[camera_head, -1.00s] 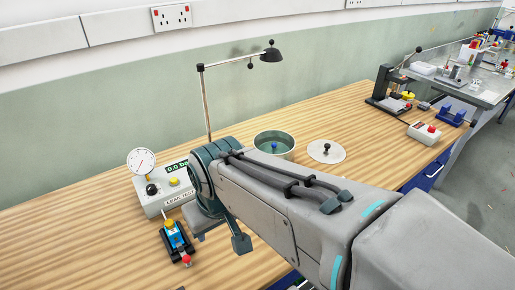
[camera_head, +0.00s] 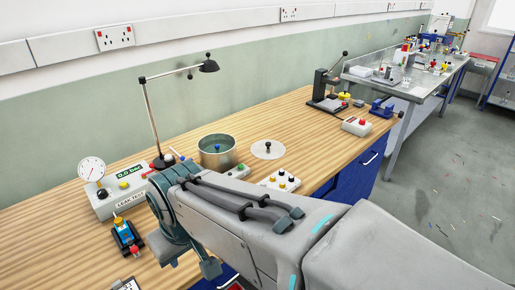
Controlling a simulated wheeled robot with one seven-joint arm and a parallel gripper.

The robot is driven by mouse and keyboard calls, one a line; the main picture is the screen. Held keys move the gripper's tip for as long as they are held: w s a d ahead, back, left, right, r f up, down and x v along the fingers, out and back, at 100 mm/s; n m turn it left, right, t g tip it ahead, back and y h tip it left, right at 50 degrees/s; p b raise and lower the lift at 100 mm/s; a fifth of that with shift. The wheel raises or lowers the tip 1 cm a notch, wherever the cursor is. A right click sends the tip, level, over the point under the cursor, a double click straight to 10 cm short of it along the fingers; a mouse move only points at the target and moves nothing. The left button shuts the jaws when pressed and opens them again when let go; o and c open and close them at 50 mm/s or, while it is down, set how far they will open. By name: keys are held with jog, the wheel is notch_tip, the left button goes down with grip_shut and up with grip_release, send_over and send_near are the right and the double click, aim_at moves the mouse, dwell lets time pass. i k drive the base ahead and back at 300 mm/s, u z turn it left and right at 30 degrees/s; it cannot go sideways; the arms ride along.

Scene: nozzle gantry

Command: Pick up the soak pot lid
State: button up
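The soak pot lid (camera_head: 262,154) is a flat pale grey disc with a black knob in its middle. It lies on the wooden bench just right of the metal soak pot (camera_head: 217,158). The pot is open at the top, and a blue-topped item shows inside it. My gripper (camera_head: 189,262) is at the lower left, left of and nearer than the lid and well apart from it. Its fingers appear spread with nothing between them, though my wrist hides part of them.
A button box (camera_head: 280,181) sits before the lid. A press (camera_head: 325,95) stands farther right; bench between is clear.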

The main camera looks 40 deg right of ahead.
aim_at(269, 149)
jog(key=z, duration=2.1)
jog(key=k, duration=1)
jog(key=z, duration=0.8)
jog(key=i, duration=1.25)
jog(key=u, duration=0.4)
jog(key=i, duration=1.1)
jog(key=u, duration=0.85)
